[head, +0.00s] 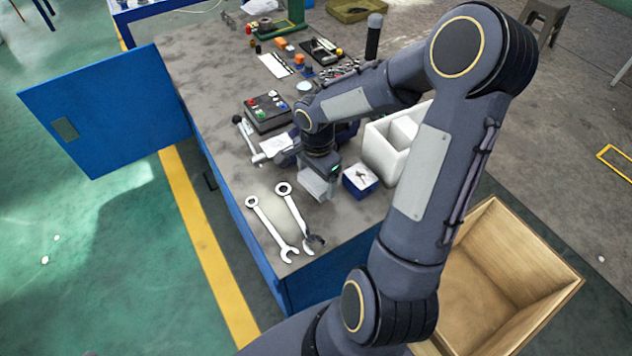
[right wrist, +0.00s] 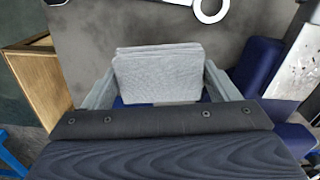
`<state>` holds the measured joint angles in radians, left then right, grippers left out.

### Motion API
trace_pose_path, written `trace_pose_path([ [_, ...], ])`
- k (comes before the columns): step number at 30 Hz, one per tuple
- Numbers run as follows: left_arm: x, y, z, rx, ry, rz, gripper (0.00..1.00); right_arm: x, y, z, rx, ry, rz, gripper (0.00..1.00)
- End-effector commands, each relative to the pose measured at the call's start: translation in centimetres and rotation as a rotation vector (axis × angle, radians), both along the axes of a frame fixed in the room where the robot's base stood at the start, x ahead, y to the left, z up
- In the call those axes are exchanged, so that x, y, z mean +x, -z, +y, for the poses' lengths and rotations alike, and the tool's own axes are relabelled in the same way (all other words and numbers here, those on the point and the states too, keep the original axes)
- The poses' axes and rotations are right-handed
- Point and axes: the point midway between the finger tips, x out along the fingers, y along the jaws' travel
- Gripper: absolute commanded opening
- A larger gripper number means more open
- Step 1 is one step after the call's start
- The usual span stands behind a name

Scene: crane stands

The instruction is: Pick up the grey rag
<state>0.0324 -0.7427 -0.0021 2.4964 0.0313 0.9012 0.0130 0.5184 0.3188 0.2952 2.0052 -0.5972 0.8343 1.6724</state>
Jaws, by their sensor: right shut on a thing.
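The grey rag (right wrist: 160,72) is a folded, light grey cloth seen between the two fingers of my right gripper (right wrist: 160,88) in the right wrist view. The fingers are shut on it, one at each side. In the head view the rag (head: 313,187) shows pale below my right gripper (head: 318,176), over the grey workbench top (head: 230,150) near its front right corner. I cannot tell whether the rag touches the bench. My left gripper is not in view.
Two wrenches (head: 268,228) lie left of the rag. A small blue box (head: 360,181) and a white bin (head: 385,150) stand to its right. A black control box (head: 268,112) is behind. A wooden crate (head: 520,250) stands right of the bench. A blue door (head: 110,110) hangs open.

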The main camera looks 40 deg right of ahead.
Motion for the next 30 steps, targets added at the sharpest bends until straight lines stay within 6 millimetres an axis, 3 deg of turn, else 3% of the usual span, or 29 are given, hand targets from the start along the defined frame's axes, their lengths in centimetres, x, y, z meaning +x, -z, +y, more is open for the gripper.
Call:
trace_pose_path([
  [7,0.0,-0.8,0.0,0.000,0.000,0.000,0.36,-4.8,-5.9,-0.8,-0.006,0.006,-0.005,0.59],
  [16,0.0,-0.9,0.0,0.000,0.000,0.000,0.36,-11.2,-8.4,-1.7,-0.003,0.007,-0.001,0.59],
  [22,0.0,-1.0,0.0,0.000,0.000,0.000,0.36,-13.1,-9.2,-2.0,-0.002,0.004,0.001,0.59],
  [30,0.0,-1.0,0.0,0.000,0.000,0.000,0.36,-13.6,-9.3,-2.1,0.000,0.001,0.003,0.59],
])
